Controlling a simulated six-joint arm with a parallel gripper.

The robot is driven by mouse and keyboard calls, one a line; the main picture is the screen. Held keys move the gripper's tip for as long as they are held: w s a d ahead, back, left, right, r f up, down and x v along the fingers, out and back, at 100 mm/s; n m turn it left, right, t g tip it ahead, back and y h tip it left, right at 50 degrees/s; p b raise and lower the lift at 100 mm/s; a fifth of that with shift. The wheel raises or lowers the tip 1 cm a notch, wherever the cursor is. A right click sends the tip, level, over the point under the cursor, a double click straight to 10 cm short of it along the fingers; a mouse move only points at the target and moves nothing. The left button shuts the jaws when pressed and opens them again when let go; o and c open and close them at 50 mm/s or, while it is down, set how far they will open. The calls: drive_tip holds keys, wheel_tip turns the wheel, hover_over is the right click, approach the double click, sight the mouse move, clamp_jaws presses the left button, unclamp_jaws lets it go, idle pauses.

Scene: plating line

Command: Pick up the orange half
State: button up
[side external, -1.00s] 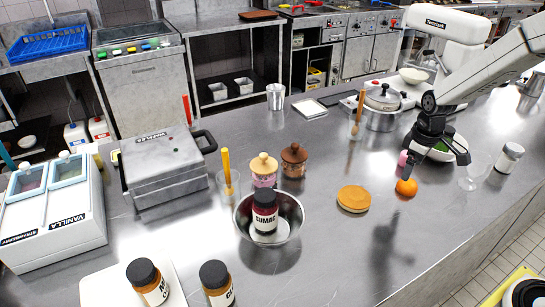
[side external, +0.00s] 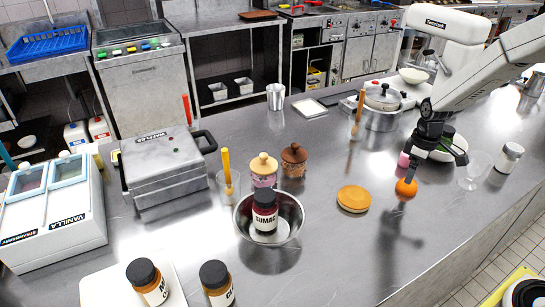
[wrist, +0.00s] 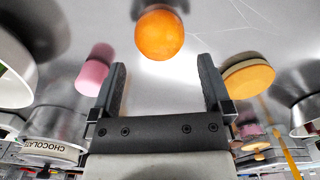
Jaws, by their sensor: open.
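The orange half (side external: 406,188) rests on the steel counter, to the right of a round yellow-orange disc (side external: 354,198). In the wrist view the orange half (wrist: 160,35) looks round and lies ahead of the fingertips, roughly centred between them. My gripper (side external: 434,166) is above the counter by the orange half; in the side view one fingertip overlaps its upper edge. In the wrist view my gripper (wrist: 162,68) has its two fingers wide apart with nothing between them. I cannot tell whether a finger touches the orange half.
A pink cylinder (wrist: 95,70) stands close by on the left in the wrist view, and the disc (wrist: 248,76) on the right. A clear glass (side external: 474,170) and a white-capped jar (side external: 509,158) stand to the right.

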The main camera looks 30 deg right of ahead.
drive_tip(key=shift+f, duration=2.55)
drive_tip(key=c, duration=1)
drive_tip(key=shift+r, duration=0.15)
